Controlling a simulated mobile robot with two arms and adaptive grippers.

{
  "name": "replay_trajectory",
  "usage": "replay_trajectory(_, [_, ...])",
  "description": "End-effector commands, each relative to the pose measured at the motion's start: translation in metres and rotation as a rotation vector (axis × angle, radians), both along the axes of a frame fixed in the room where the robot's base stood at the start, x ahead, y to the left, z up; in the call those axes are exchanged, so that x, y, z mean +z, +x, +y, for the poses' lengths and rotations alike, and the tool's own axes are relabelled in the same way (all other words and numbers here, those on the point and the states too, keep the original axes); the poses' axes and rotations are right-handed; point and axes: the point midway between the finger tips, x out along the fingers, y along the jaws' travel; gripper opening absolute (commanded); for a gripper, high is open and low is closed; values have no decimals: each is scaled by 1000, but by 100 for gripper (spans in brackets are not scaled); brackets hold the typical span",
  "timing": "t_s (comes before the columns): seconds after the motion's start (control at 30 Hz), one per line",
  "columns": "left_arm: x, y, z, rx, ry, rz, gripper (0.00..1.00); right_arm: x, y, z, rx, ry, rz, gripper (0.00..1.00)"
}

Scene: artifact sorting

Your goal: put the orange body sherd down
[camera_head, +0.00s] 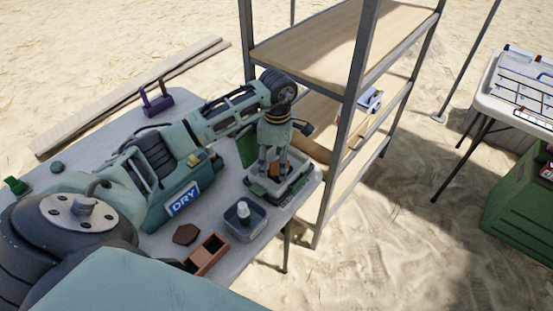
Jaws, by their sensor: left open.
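My left gripper (273,174) points down over a small light tray-like stand (290,190) near the right end of the table. It is open. The orange body sherd (274,170) shows as an orange-brown patch between and behind the fingers, low on the stand. The fingers partly cover it, and I cannot tell whether they touch it. My right gripper is not in view.
On the table (225,175) are a grey bin with a bottle (243,212), a brown sherd (186,234), a brown divided box (207,254), a green "DRY" container (183,202) and a purple-handled item (156,100). A metal shelf (345,110) stands close right.

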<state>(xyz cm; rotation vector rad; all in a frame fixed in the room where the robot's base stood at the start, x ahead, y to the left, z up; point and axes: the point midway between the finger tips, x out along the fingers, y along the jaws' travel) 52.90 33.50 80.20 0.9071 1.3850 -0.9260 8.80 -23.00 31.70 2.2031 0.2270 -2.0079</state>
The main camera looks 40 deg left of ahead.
Motion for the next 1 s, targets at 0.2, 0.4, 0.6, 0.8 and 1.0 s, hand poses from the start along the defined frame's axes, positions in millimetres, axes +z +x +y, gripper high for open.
replay_trajectory(0.2, [6,0,0,0,-1,0,62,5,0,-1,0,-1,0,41])
replay_trajectory(0.4, [38,2,0,0,0,-6,62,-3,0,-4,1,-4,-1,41])
replay_trajectory(0.6, [83,3,0,-1,1,-5,62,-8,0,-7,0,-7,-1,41])
replay_trajectory(0.8, [113,3,0,1,-1,-1,62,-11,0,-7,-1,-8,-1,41])
replay_trajectory(1.0, [123,2,0,0,0,1,62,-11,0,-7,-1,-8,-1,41])
